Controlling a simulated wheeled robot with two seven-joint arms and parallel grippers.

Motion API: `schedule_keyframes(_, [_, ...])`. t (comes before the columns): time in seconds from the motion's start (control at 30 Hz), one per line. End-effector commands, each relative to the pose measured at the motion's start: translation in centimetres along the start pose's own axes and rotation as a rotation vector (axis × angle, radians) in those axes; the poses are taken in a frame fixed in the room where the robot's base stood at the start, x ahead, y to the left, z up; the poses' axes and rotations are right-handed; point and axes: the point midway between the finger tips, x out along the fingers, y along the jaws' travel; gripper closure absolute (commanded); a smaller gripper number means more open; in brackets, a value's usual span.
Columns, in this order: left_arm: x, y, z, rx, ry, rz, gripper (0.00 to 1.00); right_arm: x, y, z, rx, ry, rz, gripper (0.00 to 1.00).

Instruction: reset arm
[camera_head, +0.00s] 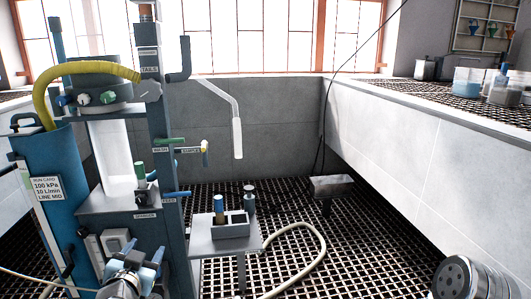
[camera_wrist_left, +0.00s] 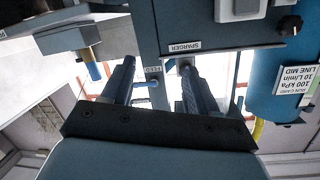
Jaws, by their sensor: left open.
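My left gripper (camera_head: 136,252) is low at the front left in the head view, in front of the base of the flotation column. Its two fingers are apart, and nothing shows between them. The left wrist view, where the scene hangs upside down, shows the open fingers (camera_wrist_left: 157,72) with the column's SPARGER label (camera_wrist_left: 186,46) and a blue FEED valve (camera_wrist_left: 147,84) beyond. Whether the fingers touch the machine cannot be told. My right gripper is not in view.
The flotation machine (camera_head: 160,110) and a blue tank (camera_head: 48,180) stand close on the left. A pale hose (camera_head: 312,240) loops over the grating. A counter (camera_head: 430,130) runs along the right.

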Motion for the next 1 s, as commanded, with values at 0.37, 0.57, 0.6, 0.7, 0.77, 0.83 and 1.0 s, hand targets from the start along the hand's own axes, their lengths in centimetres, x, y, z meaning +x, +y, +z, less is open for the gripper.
schedule_keyframes(0.37, [-4.3,20.7,21.7,-0.346,-0.858,0.452,0.41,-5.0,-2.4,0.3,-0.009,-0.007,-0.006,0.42])
schedule_keyframes(0.57, [-12.1,26.6,27.7,-0.493,-1.211,0.522,0.41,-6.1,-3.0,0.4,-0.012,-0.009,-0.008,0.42])
schedule_keyframes(0.6, [-13.1,27.2,28.2,-0.509,-1.251,0.526,0.41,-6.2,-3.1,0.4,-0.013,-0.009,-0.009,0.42])
schedule_keyframes(0.7, [-14.4,28.0,29.0,-0.533,-1.308,0.530,0.41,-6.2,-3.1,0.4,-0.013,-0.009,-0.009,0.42])
schedule_keyframes(0.77, [-14.6,28.0,29.1,-0.535,-1.314,0.531,0.41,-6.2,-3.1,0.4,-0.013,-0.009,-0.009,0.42])
schedule_keyframes(0.83, [-14.6,28.0,29.1,-0.535,-1.314,0.531,0.41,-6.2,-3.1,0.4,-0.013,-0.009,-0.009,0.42])
schedule_keyframes(1.0, [-14.6,28.0,29.1,-0.535,-1.314,0.531,0.41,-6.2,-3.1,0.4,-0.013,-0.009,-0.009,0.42])
